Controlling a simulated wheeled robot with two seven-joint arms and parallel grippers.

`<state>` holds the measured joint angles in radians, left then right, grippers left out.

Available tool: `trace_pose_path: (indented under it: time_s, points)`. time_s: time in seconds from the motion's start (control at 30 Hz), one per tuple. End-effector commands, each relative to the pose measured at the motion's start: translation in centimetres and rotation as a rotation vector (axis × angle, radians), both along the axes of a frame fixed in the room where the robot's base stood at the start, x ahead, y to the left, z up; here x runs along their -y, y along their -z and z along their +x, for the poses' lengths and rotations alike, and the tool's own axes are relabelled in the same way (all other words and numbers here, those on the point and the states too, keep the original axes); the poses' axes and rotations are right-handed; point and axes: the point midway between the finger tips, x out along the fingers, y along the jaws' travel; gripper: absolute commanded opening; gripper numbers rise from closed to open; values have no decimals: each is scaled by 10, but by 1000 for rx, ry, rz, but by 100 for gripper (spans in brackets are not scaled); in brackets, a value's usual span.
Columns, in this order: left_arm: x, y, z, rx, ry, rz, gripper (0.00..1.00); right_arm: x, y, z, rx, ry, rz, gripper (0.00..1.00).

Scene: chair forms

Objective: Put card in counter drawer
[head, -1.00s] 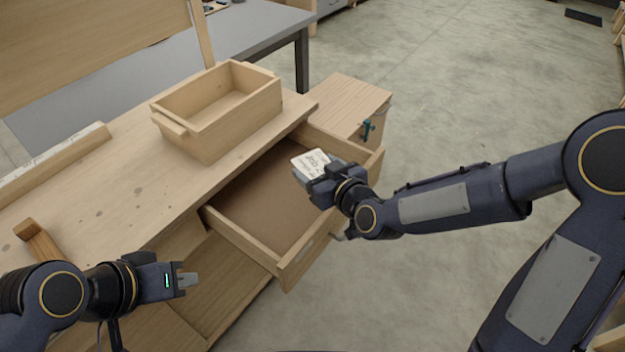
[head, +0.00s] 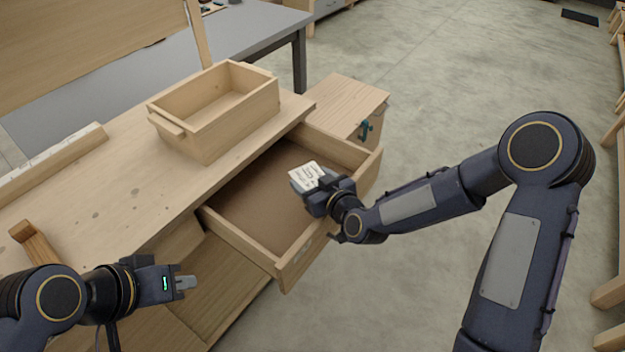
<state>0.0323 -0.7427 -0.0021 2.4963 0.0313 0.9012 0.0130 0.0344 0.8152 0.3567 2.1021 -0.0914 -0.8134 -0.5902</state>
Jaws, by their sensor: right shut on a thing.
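The white card (head: 308,174) with dark writing is held in my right gripper (head: 318,188), which is shut on it. The card is over the right part of the open counter drawer (head: 238,237), and I cannot tell how high above the drawer floor it is. The drawer is pulled out of the wooden counter (head: 105,195) and its visible floor is bare. My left gripper (head: 184,283) is away from the card, low at the left in front of the counter. Its fingers look close together with nothing between them.
An open wooden box (head: 215,128) stands on the counter behind the drawer. A wooden block-like piece (head: 36,243) lies at the counter's left. Open concrete floor lies to the right.

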Motion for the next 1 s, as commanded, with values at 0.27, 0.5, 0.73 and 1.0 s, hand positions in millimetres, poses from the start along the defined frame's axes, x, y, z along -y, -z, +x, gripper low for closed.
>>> trace_pose_path:
  time_s: [0.27, 0.5, 0.73, 1.0]
  points:
    - [0, 11, 0, 0, 0, 0, 0, 0, 8, 0, 1, 0, -1, 45]
    - [0, 17, 0, 0, 0, 0, 0, 0, 14, -1, -6, 0, -1, 45]
    - [0, 16, 0, 0, 0, 0, 0, 1, 17, -2, -16, 0, -4, 85]
    - [0, 17, 0, 0, 0, 0, 0, 2, 19, -3, -22, 1, -4, 88]
